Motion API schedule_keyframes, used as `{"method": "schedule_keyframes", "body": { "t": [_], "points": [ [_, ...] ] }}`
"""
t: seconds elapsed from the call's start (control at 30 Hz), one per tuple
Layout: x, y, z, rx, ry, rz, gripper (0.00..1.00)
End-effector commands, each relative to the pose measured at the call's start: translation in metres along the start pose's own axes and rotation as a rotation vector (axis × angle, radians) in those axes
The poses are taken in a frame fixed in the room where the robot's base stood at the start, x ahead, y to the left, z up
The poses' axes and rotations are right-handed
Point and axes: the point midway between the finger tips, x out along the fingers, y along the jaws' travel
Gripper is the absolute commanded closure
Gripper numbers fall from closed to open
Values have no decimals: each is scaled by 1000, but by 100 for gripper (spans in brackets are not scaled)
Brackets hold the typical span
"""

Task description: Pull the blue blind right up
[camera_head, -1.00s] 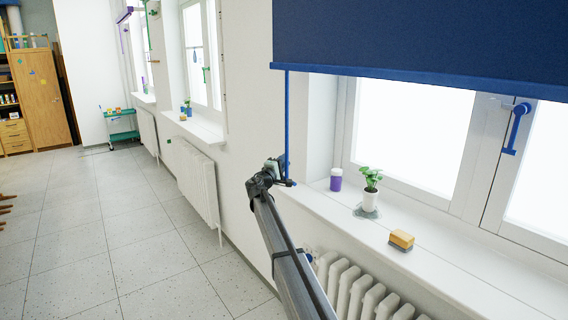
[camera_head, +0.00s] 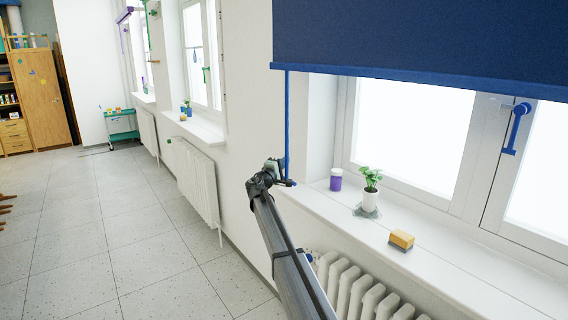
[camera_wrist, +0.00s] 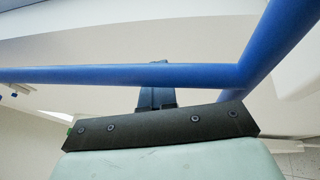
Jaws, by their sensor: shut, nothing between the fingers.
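The blue blind (camera_head: 420,40) hangs partly lowered over the top of the near window, with its blue bottom rail (camera_head: 400,75) level with the upper part of the panes. A thin blue rod (camera_head: 288,120) hangs from the blind's left end. My gripper (camera_head: 275,168) is shut and empty at the rod's lower end. In the wrist view, a blue bar (camera_wrist: 80,75) crosses in front of my shut fingers (camera_wrist: 155,97) and meets a slanting blue bar (camera_wrist: 285,35) at the right. I cannot tell whether the fingers touch the bar.
On the white sill (camera_head: 460,255) stand a purple jar (camera_head: 336,183), a potted plant (camera_head: 371,190) and a yellow-and-grey sponge (camera_head: 401,240). A radiator (camera_head: 350,290) is below the sill. A blue window handle (camera_head: 517,125) is at the right. The floor (camera_head: 110,230) at left is clear.

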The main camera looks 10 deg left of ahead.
Motion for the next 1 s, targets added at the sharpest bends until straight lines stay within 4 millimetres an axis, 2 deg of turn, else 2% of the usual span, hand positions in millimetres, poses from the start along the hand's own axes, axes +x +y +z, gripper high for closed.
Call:
{"method": "schedule_keyframes", "body": {
  "t": [0.43,0.9,1.0],
  "points": [
    [0,0,0,0,0,0,100],
    [0,0,0,0,0,0,58],
    [0,0,0,0,0,0,58]
  ]
}}
